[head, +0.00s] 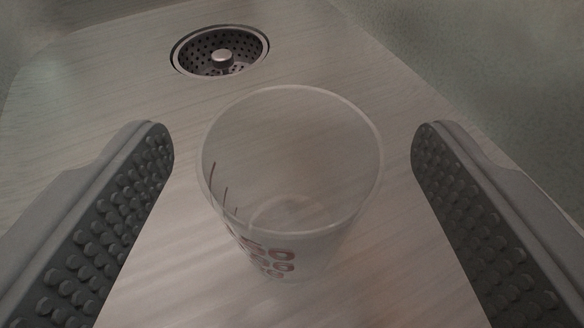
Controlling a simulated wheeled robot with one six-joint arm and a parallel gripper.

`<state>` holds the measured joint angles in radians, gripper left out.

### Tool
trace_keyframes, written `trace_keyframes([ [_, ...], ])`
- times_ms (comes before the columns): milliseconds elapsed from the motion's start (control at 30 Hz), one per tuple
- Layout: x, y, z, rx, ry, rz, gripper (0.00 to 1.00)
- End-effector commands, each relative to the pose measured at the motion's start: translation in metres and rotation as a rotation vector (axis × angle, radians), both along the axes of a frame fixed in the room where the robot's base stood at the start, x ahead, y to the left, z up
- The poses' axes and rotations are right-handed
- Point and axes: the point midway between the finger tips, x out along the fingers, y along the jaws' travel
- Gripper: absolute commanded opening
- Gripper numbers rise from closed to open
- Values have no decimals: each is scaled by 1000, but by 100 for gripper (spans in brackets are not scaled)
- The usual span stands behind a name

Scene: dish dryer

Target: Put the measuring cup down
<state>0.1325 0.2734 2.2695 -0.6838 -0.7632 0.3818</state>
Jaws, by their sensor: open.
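The measuring cup (290,190) is translucent, with dark graduation lines and red markings on its side. It stands upright on the pale wood-grained bottom of what looks like a sink, in the middle of the head view. My gripper (292,145) is open, with one dark studded finger on each side of the cup. There is a visible gap between the cup and each finger, so neither touches it. The cup's base is partly seen through its wall.
A round metal drain strainer (220,52) with a centre knob lies beyond the cup, up and left. Grey-green walls (500,60) rise at the right and upper left. The bottom surface (110,80) around the cup is otherwise clear.

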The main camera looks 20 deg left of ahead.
Motion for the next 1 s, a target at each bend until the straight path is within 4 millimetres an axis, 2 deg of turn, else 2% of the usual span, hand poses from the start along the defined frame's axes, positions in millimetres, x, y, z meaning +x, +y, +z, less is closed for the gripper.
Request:
trace_keyframes([
  [100,-15,-5,5,-1,0,-1,75],
  [300,-30,-11,9,-1,1,0,75],
  [667,-32,-11,13,-3,-2,-2,75],
  [767,-35,-11,26,-10,-14,-13,75],
  [833,-38,-12,42,-22,-27,-28,75],
  [1000,-53,-14,94,-54,-67,-82,75],
])
